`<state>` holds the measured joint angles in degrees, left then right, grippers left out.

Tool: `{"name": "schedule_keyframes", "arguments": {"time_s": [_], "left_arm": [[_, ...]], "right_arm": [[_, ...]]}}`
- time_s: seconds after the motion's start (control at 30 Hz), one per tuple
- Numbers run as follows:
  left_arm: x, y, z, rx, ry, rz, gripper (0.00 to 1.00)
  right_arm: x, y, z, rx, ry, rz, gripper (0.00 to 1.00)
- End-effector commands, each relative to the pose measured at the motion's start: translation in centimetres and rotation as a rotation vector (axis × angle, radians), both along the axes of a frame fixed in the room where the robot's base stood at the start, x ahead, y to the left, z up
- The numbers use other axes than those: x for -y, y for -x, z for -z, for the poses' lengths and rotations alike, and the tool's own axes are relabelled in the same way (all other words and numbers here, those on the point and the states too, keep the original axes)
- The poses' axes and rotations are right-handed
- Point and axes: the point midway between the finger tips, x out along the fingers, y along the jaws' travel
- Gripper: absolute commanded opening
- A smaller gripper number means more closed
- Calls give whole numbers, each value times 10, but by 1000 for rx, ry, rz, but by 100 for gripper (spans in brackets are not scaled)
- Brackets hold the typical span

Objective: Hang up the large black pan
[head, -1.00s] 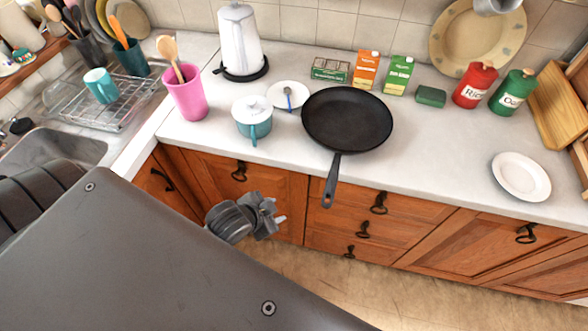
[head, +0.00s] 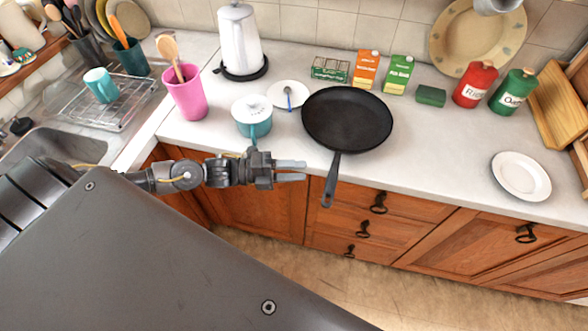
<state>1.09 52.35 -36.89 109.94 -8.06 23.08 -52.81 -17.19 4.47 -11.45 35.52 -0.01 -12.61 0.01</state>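The large black pan (head: 347,120) lies flat on the white counter in the head view. Its handle (head: 330,180) sticks out over the counter's front edge, pointing down in the picture. My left gripper (head: 304,171) is just left of the handle, with its two light fingers apart and pointing right towards it. The gripper is open and empty, and a small gap shows between the fingertips and the handle. My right gripper is not in view. No hook for the pan can be made out.
A teal pot with a white lid (head: 252,118), a small plate with a spoon (head: 288,95) and a pink utensil cup (head: 186,95) stand left of the pan. Cartons (head: 367,70) stand behind it. The counter (head: 440,145) right of the pan is clear up to a white plate (head: 521,175).

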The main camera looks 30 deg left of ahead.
Motion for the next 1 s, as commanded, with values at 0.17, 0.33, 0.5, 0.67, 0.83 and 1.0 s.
{"name": "schedule_keyframes", "arguments": {"time_s": [0.17, 0.33, 0.5, 0.67, 0.83, 1.0], "left_arm": [[5, -3, 0, -1, 3, -1, 40], [18, -11, -1, 0, 4, -2, 40], [37, -22, -1, -1, 5, -2, 40], [55, -32, -1, 0, 4, -2, 40], [71, -41, 0, 0, 4, -2, 40], [81, -48, 0, -1, 3, -3, 40]], "right_arm": [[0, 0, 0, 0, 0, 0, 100], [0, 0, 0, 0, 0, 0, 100], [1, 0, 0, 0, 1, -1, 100], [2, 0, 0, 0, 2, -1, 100], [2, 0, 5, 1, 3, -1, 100], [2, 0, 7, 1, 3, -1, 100]]}}
